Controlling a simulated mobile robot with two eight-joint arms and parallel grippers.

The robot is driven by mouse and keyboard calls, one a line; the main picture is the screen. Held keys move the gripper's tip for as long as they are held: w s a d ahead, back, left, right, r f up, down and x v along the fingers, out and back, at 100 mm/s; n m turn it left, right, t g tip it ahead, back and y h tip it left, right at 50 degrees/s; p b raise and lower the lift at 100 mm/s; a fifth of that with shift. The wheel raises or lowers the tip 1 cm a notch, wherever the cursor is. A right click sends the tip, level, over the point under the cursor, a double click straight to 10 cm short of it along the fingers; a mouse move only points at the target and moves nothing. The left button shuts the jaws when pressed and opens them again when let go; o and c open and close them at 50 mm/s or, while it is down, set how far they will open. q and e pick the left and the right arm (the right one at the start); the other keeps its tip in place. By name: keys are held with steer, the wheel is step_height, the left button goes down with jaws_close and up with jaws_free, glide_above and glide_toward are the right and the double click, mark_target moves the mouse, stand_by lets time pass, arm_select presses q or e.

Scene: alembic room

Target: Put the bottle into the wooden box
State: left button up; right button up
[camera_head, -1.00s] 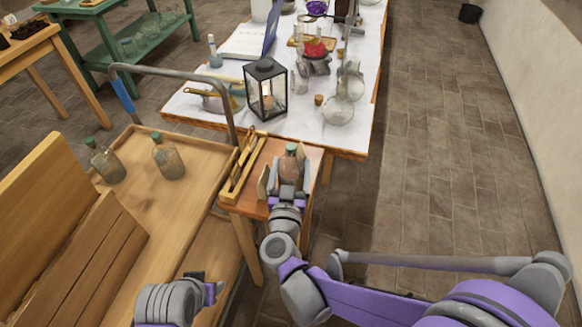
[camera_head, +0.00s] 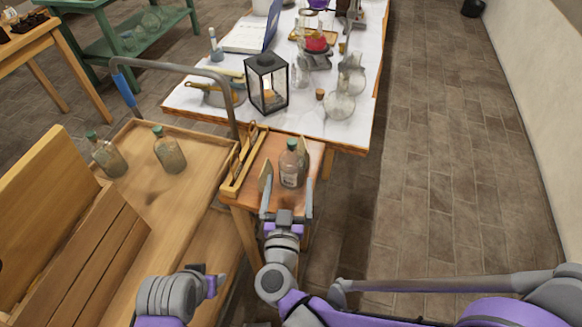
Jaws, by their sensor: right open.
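I cannot tell whether a finger touches the glass.
Two similar bottles (camera_head: 170,152) (camera_head: 110,157) stand on the wooden cart (camera_head: 165,205) with a metal handle. A lantern (camera_head: 267,85) and glassware (camera_head: 338,105) stand on the white-topped table behind. Slatted wooden boards (camera_head: 85,255) fill the left. The floor at right is clear.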

steer(key=shift+s+a, duration=0.15)
steer(key=shift+s, duration=1)
steer(key=shift+s+a, duration=0.15)
steer(key=shift+s, duration=0.95)
